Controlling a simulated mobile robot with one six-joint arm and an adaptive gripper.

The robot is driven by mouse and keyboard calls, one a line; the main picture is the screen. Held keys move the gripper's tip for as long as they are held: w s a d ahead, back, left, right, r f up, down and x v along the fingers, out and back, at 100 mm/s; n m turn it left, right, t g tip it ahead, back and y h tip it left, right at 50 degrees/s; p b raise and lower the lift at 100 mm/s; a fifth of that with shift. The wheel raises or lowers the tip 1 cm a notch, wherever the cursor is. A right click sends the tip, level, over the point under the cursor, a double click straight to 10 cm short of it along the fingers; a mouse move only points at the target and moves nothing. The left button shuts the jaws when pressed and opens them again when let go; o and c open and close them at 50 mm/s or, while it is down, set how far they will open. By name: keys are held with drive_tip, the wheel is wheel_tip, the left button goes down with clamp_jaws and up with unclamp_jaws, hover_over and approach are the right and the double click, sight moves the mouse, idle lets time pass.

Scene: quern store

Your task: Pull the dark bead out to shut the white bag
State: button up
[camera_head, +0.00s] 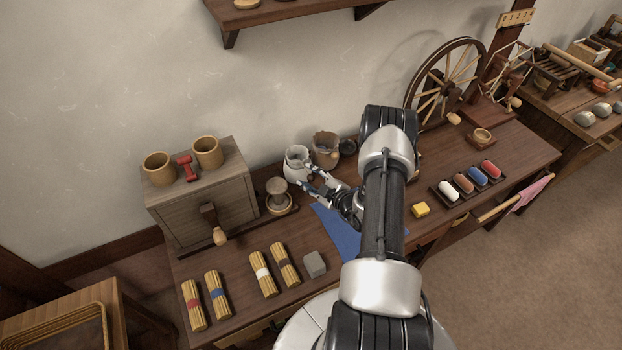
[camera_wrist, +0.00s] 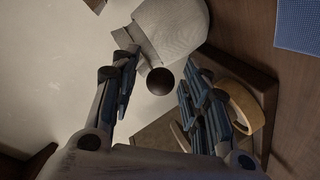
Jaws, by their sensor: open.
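The white bag (camera_head: 297,162) stands near the back of the bench, against the wall side. In the wrist view, the bag (camera_wrist: 172,28) fills the top middle. The dark round bead (camera_wrist: 160,82) shows just below the bag's mouth, between my two fingers. My gripper (camera_wrist: 158,68) is open, one finger on each side of the bead, with visible gaps. Any cord between bead and bag is not clear.
A brown bag (camera_head: 326,148) stands close right of the white one. A round-topped wooden piece (camera_head: 278,194) stands close left, near a wooden chest (camera_head: 202,195). A blue cloth (camera_head: 338,236) lies below my gripper. Several stick bundles (camera_head: 261,274) lie at the front left.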

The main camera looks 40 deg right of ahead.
drive_tip(key=shift+c, duration=0.3)
clamp_jaws()
